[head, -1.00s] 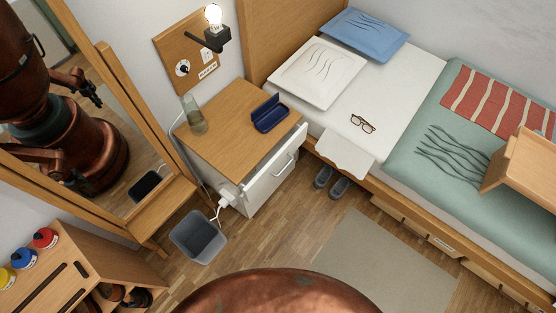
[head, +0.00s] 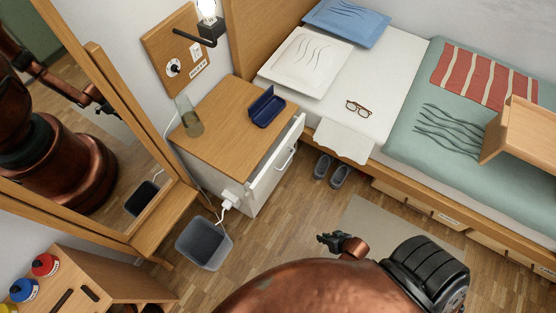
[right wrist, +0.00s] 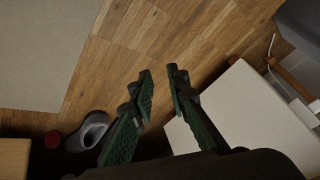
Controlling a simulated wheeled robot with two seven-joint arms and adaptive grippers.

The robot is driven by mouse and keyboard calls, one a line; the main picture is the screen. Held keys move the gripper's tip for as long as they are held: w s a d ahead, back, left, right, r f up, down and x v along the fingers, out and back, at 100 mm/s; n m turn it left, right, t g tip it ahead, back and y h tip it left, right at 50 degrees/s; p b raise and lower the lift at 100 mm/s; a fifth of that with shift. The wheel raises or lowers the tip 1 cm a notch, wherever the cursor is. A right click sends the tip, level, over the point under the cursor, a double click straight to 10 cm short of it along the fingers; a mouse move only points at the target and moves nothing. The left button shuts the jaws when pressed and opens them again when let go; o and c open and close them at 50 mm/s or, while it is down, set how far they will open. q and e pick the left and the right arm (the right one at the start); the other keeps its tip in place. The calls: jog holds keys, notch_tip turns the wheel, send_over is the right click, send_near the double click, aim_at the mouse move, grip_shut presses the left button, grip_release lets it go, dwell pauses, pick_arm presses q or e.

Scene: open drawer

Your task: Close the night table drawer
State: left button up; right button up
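The night table (head: 225,125) has a wooden top and a white body. A white panel of the night table (right wrist: 245,115) lies right of the fingers there. My left gripper is not in view.
A blue case (head: 267,108) and a glass (head: 187,117) stand on the night table. A grey bin (head: 204,243) and a plugged-in cable are beside it. Grey slippers (head: 331,171) lie by the bed (head: 360,145).

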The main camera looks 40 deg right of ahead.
jog(key=w+d+r+m+t+y+b, duration=0.1)
jog(key=w+r+m+t, duration=0.15)
jog(key=w, duration=0.45)
jog(key=w+d+r+m+t+b, duration=0.1)
jog(key=w+r+t, duration=0.15)
jog(key=w, duration=0.35)
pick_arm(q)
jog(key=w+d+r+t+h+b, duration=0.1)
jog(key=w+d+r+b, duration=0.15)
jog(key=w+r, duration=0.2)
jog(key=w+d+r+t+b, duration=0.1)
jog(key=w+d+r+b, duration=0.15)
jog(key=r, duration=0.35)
pick_arm(e)
jog(key=m+t+y, duration=0.6)
jog(key=t, duration=0.2)
send_near(288, 160)
jog(key=w, duration=0.2)
jog(key=b+x, duration=0.1)
jog(key=x, duration=0.7)
jog(key=shift+a+f, duration=0.15)
jog(key=shift+a, duration=0.05)
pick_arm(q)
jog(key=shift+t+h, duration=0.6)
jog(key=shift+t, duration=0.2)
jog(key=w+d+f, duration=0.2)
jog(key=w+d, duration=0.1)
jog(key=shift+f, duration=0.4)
pick_arm(e)
jog(key=shift+c, duration=0.6)
